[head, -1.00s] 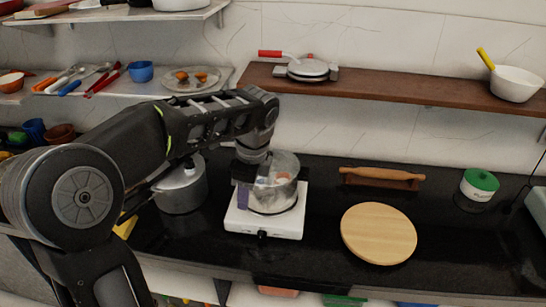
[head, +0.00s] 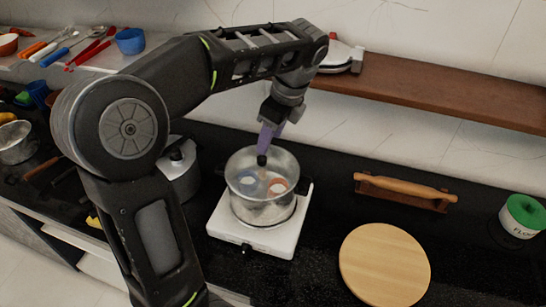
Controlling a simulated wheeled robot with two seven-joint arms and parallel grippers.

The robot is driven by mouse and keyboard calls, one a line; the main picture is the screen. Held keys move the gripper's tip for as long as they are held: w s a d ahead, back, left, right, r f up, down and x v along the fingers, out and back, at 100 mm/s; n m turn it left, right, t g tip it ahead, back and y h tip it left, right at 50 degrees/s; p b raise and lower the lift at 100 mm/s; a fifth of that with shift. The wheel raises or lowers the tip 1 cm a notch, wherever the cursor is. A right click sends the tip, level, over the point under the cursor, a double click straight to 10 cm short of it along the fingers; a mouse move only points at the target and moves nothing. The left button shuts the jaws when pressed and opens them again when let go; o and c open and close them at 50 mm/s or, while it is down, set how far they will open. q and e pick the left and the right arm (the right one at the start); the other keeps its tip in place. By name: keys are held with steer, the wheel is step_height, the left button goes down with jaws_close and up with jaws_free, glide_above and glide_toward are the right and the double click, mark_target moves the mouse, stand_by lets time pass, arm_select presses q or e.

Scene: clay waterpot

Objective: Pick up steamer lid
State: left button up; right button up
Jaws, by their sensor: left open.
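The steamer pot (head: 262,211) is a shiny metal pot on a small white stove (head: 255,239). Its clear lid (head: 285,166) covers the top, and blue and orange shapes show through it. A small black knob (head: 262,160) shows near the lid's middle. My left gripper (head: 264,151) points down from above with its purple fingers around or just above the knob. It is open; whether the fingers touch the knob cannot be told, since the far finger is hidden. My right gripper is out of view.
A closed metal pot (head: 181,178) stands close on the left, behind my arm. A round wooden board (head: 384,266), a rolling pin (head: 406,188) on a stand and a green-lidded jar (head: 522,216) are on the right. A brown shelf (head: 440,92) hangs behind.

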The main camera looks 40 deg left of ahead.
mark_target(262, 158)
arm_select(q)
steer(key=shift+s, duration=0.1)
steer(key=b+x, duration=0.1)
steer(key=x, duration=0.1)
steer(key=shift+f, duration=0.3)
stand_by(0.3)
steer(key=shift+a+f, duration=0.1)
steer(key=shift+f, duration=0.15)
steer(key=shift+p+x, duration=0.8)
steer(key=shift+x, duration=1.6)
steer(key=shift+c, duration=0.2)
jaws_close()
